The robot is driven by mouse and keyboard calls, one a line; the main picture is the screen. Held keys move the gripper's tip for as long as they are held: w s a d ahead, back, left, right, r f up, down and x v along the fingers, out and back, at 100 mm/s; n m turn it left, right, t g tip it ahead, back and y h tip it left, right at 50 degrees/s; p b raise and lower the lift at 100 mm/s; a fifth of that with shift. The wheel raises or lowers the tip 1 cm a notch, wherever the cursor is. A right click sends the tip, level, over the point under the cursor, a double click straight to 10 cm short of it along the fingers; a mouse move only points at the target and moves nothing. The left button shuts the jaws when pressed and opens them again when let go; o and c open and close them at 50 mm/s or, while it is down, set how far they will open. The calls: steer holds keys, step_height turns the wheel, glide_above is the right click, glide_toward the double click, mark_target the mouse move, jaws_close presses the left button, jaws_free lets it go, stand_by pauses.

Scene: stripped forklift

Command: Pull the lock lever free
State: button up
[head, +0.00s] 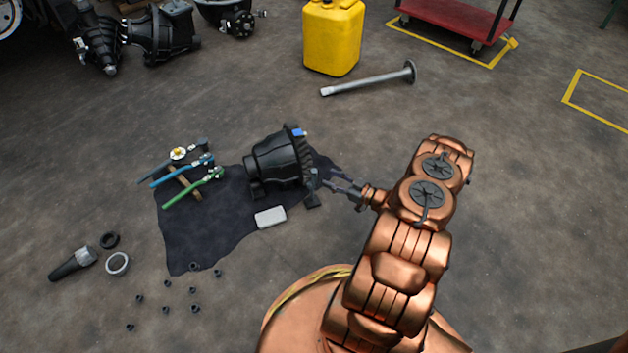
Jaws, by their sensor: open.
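Three levers lie side by side across a wooden strip on the dark cloth (190,245): a dark lever (157,162), a blue lever (170,177) and a green lever (183,194). I cannot tell which, if any, is the lock lever. A black gear housing (275,163) with a small blue part on top stands at the cloth's right side. My gripper (328,179) is open, to the right of the housing and pointing left at it. Its fingertips are close to the housing's lower right edge; I cannot tell whether they touch.
A pale block (271,217) lies on the cloth in front of the housing. Several nuts, rings and a dark shaft (73,263) lie at lower left. A long metal axle (370,80), a yellow canister (332,38) and a red cart (455,18) are behind. Floor to the right is clear.

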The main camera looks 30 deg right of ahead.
mark_target(314, 175)
steer(key=shift+s+a+f+b+x, duration=0.15)
steer(key=shift+b+x, duration=0.35)
steer(key=shift+x, duration=0.7)
steer(key=shift+a+b+x, duration=0.15)
steer(key=shift+b+x, duration=0.3)
steer(key=shift+x, duration=0.75)
steer(key=shift+s+a+f+b+x, duration=0.15)
steer(key=shift+b+x, duration=0.35)
steer(key=shift+x, duration=0.65)
steer(key=shift+w+r, duration=0.1)
jaws_close()
